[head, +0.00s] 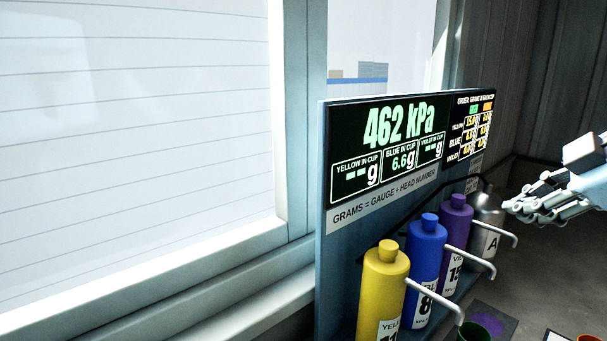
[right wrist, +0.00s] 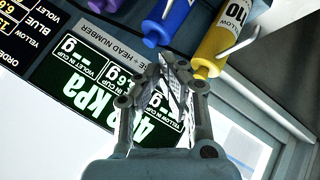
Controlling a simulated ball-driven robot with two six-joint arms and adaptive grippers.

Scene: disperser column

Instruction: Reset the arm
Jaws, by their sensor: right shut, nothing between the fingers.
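My right gripper (head: 522,207) comes in from the right edge of the head view, shut and empty, in the air to the right of the disperser column. It also shows in the right wrist view (right wrist: 176,66), in front of the display panel, touching nothing that I can make out. My left gripper is out of view.
Pale bent spouts (head: 437,293) stick out to the right from the bottles. A green-rimmed cup (head: 487,323) and an orange-rimmed cup (head: 588,338) are partly cut off at the bottom. A window (head: 140,130) fills the left side. The air right of the spouts looks clear.

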